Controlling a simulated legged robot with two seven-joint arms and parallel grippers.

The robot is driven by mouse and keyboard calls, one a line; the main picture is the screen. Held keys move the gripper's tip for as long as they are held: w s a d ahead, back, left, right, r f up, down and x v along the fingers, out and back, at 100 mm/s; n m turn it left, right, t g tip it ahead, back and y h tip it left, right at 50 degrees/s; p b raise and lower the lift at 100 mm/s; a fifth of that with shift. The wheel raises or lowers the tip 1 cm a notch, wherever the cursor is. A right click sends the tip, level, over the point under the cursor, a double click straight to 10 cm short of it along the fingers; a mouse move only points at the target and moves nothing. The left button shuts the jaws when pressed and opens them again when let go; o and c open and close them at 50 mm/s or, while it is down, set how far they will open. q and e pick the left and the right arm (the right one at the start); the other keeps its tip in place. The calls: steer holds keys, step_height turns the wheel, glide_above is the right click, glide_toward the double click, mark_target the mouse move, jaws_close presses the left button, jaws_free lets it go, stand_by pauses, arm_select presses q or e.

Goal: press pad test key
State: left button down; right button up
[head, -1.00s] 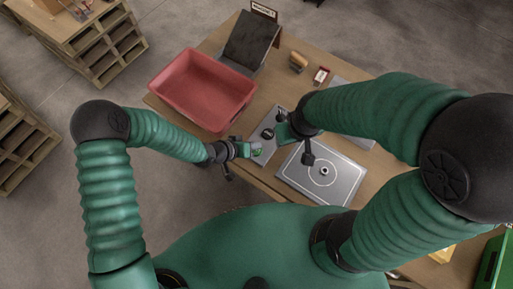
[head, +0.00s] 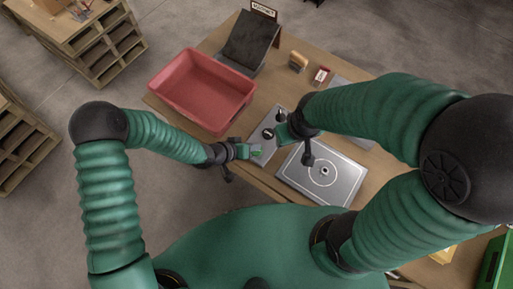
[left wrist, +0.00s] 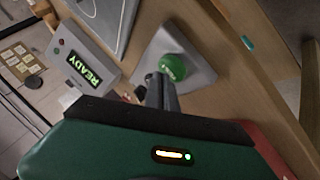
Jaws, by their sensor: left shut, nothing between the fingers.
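A green domed key (left wrist: 174,67) with small lettering sits on a grey square base (left wrist: 196,52) in the left wrist view. The key also shows as a small green spot in the head view (head: 257,152), partly covered by my gripper. My left gripper (left wrist: 160,88) is shut and empty, its fingertips close to the key's near edge. I cannot tell whether they touch it. It also shows in the head view (head: 248,152). My right gripper (head: 284,132) hangs over the grey panel (head: 266,146), close to a dark knob; its fingers are too hidden to judge.
A display box reading READY (left wrist: 82,66) stands beside the key. A red tray (head: 203,92) lies on the wooden table (head: 262,98), with a dark tilted board (head: 250,42) behind it. A grey plate with a ring (head: 321,176) lies to the right.

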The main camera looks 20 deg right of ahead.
arm_select(q)
steer(key=shift+f, duration=0.4)
stand_by(0.5)
steer(key=shift+d+r+p, duration=0.1)
steer(key=shift+r+p, duration=0.25)
steer(key=shift+r, duration=0.5)
steer(key=shift+r, duration=0.15)
step_height(320, 180, up, 5)
steer(key=p, duration=0.4)
